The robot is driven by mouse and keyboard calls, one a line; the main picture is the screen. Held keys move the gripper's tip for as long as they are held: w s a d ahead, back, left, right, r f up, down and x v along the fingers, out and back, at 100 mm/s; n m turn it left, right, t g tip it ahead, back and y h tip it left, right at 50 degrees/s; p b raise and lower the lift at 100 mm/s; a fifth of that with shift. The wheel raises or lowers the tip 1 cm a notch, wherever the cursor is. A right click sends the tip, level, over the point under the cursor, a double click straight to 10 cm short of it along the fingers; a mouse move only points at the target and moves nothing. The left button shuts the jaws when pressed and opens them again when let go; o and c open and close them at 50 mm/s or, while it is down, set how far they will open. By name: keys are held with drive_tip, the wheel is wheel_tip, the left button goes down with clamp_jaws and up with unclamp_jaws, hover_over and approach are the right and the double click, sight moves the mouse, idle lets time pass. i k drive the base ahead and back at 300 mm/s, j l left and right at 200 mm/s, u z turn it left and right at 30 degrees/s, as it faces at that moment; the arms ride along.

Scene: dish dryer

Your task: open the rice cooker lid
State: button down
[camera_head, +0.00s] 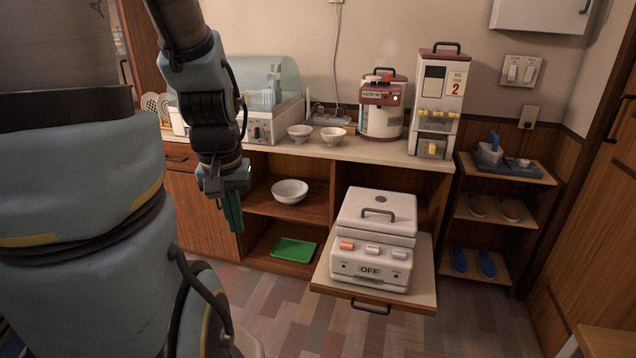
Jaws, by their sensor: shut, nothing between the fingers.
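The rice cooker (372,272) is a white boxy appliance on a pulled-out shelf, low at the right of centre. Its lid (376,218) lies closed and has a dark handle on top. Its front has an orange button, two pale buttons and a display reading OFF. My gripper (233,222) points down at the left, in front of the counter, well to the left of the cooker and apart from it. Its fingers are shut and empty.
The pull-out shelf (425,290) juts from the cabinet. The counter (360,149) above bears a dish dryer (262,127), two bowls, a water boiler (381,115) and a rice dispenser (437,95). A white bowl (290,191) and green tray (293,250) sit in open shelves. The floor is clear in front.

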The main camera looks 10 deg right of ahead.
sight(379, 216)
drive_tip(key=i+l, duration=0.35)
drive_tip(key=i, duration=0.2)
drive_tip(key=i+l, duration=0.35)
drive_tip(key=i, duration=0.15)
